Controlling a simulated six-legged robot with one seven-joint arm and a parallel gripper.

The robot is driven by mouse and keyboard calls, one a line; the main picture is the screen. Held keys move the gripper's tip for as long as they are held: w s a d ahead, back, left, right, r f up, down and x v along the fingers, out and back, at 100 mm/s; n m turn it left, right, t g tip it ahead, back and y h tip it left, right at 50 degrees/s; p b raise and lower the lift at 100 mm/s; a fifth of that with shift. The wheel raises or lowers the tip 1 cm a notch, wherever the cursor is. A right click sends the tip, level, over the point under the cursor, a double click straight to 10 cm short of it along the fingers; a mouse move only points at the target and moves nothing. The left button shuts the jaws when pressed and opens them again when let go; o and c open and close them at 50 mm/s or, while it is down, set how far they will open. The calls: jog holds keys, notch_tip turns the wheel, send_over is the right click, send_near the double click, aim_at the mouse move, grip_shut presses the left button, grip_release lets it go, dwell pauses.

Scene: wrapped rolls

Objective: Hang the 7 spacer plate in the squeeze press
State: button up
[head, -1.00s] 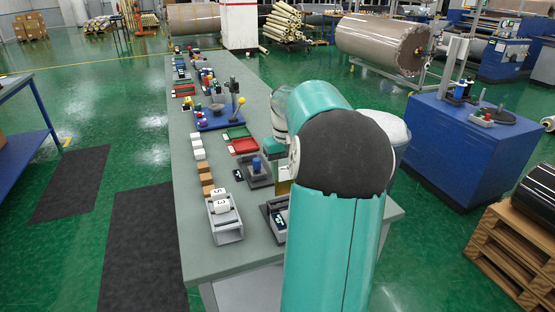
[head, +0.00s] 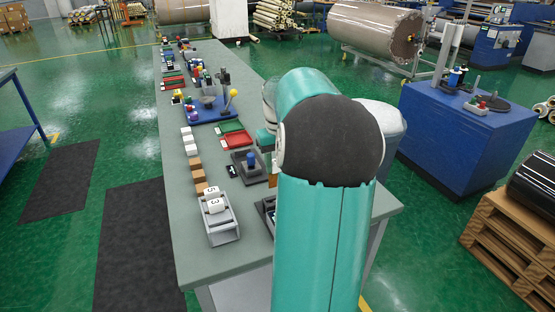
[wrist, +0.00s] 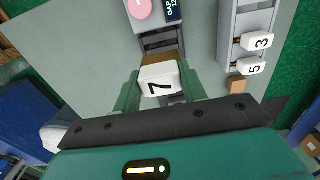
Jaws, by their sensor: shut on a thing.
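The 7 spacer plate (wrist: 159,82) has a white block marked 7, with a brown part showing just beyond it. My gripper (wrist: 160,92) is shut on this plate, one green finger on each side. In the wrist view, a grey and dark device, which looks like the squeeze press (wrist: 142,24), lies just beyond the plate. It has a pink round top and a small display reading GAP. I cannot tell whether the plate touches it. In the head view, my arm hides most of the press (head: 262,206) and the plate.
A grey rack (head: 222,234) holds white plates marked 5 (wrist: 252,67) and 3 (wrist: 257,43), beside the press. A dark fixture with a blue knob (head: 250,159), red and green trays (head: 234,139) and several blocks stand farther along the table (head: 194,268).

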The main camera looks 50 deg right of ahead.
jog(key=shift+w+f, duration=0.25)
jog(key=shift+f, duration=0.65)
jog(key=shift+s+f, duration=0.15)
jog(key=shift+f, duration=1.2)
jog(key=shift+f, duration=0.1)
jog(key=shift+f, duration=3.2)
jog(key=o, duration=1.2)
